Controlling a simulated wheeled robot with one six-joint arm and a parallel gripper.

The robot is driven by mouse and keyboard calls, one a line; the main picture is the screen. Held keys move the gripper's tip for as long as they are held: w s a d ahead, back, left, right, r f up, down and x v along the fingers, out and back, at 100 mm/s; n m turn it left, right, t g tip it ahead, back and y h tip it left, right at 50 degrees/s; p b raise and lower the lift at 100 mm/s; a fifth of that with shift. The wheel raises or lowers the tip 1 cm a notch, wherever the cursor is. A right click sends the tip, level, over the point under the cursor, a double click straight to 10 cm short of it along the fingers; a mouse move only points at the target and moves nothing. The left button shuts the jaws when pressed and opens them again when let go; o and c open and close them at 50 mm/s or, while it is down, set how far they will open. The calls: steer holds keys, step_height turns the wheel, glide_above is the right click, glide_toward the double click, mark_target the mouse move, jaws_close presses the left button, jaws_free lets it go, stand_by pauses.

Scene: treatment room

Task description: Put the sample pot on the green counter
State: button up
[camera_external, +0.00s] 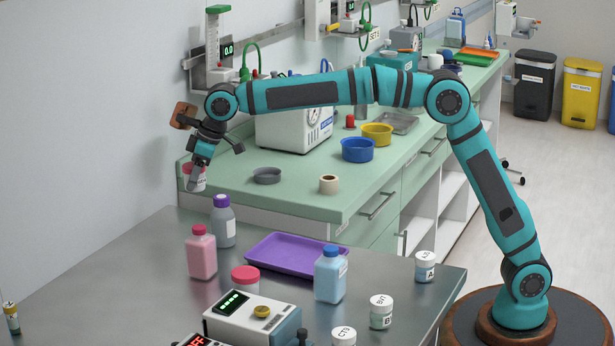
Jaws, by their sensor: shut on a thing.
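The sample pot (201,183), small and pale with a red lid, is in my gripper (193,184) at the left of the external view. My gripper points down and is shut on it; the fingers hide part of the pot. The green counter (300,187) runs from the left end near the wall to the back right. The pot shows in front of the counter's left end corner. I cannot tell whether it touches the counter top or hangs above it.
A grey dish (267,175), a tape roll (329,184), a blue bowl (357,149) and a yellow bowl (377,133) stand on the counter. The steel table (120,275) in front holds bottles, a purple tray (290,250) and several pots. A grey bottle (223,225) stands just below my gripper.

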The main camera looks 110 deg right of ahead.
steer(key=s+m+g+h, duration=0.1)
steer(key=s+m+g, duration=0.1)
steer(key=s+m, duration=0.4)
steer(key=s+m+g+h, duration=0.1)
steer(key=s+m+g, duration=0.1)
steer(key=s+m, duration=0.4)
steer(key=s+m+g+h, duration=0.1)
steer(key=s+m, duration=0.5)
steer(key=shift+s+a+g, duration=0.35)
steer(key=shift+s+g, duration=0.05)
steer(key=shift+s+m, duration=0.6)
steer(key=shift+m, duration=0.1)
steer(key=s+d, duration=0.2)
steer(key=d, duration=0.3)
steer(key=s+d, duration=0.2)
steer(key=d, duration=0.4)
steer(key=s+d, duration=0.2)
steer(key=d, duration=0.3)
steer(key=shift+s+d, duration=0.15)
steer(key=shift+s, duration=0.15)
steer(key=shift+s+d+f, duration=0.1)
steer(key=shift+d+f, duration=0.05)
steer(key=shift+d, duration=0.1)
steer(key=shift+f, duration=1.5)
steer(key=shift+f, duration=0.15)
